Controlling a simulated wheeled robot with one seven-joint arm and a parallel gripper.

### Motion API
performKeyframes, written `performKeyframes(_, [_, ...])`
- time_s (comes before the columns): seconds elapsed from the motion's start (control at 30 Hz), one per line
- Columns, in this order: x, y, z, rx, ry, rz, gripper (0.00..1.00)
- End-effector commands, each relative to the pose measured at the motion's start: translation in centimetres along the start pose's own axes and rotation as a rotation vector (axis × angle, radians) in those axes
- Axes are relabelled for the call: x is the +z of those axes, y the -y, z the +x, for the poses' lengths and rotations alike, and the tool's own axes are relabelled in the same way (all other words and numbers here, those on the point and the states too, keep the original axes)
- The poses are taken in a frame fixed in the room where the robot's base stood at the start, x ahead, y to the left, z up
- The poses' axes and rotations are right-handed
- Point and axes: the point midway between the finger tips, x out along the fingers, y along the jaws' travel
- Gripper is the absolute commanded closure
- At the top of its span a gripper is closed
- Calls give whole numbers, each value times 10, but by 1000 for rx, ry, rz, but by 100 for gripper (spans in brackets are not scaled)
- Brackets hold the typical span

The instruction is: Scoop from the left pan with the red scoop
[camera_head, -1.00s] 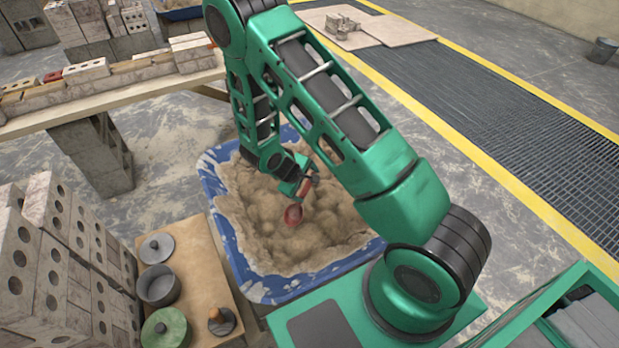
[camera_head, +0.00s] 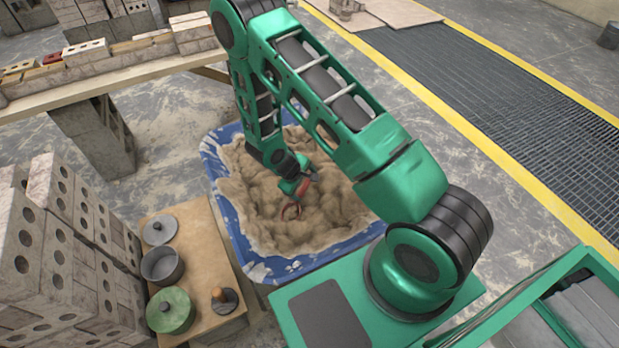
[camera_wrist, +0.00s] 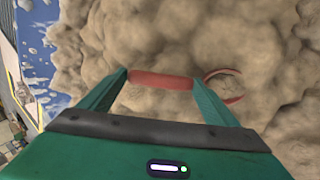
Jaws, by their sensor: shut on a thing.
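A blue tub (camera_head: 232,215) full of lumpy tan mortar (camera_head: 325,215) stands on the floor in the middle of the head view. My gripper (camera_head: 300,188) is over the mortar, shut on the red handle of the red scoop (camera_head: 291,211). In the wrist view the handle (camera_wrist: 160,80) lies between the two green fingers. The scoop's bowl is sunk in the mortar and filled with it; only its red rim (camera_wrist: 238,97) shows. No second pan of mortar is in view.
A small wooden board (camera_head: 207,232) left of the tub holds a grey pot (camera_head: 162,265), a green lidded pot (camera_head: 171,309) and lids. Block stacks (camera_head: 72,240) stand at far left. A plank bench with bricks (camera_head: 120,68) is behind, and a floor grating (camera_head: 500,100) at right.

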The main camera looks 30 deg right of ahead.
Motion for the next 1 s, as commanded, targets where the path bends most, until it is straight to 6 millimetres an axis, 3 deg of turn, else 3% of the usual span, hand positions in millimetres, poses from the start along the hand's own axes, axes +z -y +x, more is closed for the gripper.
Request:
performKeyframes(0.67, [0,52,-20,-45,0,-1,48])
performKeyframes(1.0, [0,46,-26,-233,0,8,48])
